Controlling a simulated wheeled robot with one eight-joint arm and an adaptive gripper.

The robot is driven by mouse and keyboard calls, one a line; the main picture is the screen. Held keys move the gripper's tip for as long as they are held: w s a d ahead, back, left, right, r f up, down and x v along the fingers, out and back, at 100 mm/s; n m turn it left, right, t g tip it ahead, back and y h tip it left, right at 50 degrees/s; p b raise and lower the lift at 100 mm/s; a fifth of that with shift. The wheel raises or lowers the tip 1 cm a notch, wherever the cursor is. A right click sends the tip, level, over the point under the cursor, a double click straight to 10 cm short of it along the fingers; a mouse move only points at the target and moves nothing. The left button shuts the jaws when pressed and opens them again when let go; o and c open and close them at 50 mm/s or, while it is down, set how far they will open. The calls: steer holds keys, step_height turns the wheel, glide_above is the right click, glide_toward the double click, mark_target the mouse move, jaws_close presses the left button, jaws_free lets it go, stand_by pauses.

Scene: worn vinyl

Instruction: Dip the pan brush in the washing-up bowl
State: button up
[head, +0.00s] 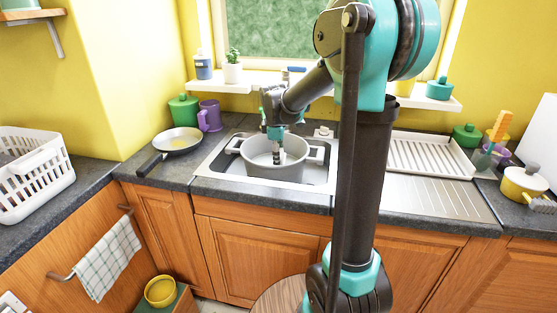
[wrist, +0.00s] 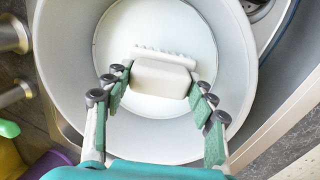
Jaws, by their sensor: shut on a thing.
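The washing-up bowl (head: 259,171) is a round, light grey tub with two side handles, standing in the sink. Its pale inside fills much of the wrist view (wrist: 225,45). My gripper (head: 277,150) points down into the bowl's opening. In the wrist view my gripper (wrist: 158,88) is shut on a white block with a row of small bumps along its far edge, which I take for the pan brush (wrist: 160,72). The brush appears over the bowl's floor, inside the rim. I cannot tell whether it touches the floor or any water.
A frying pan (head: 177,140) lies on the counter left of the sink (head: 212,166), near a purple mug (head: 210,116) and green pot (head: 184,109). A ribbed white draining rack (head: 432,155) stands to the right. A white basket (head: 32,183) is at far left.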

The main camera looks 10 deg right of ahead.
steer(key=w+d+v, duration=0.1)
steer(key=w+v, duration=0.1)
steer(key=v, duration=1)
steer(key=shift+w+r, duration=0.3)
steer(key=shift+r, duration=0.35)
stand_by(0.9)
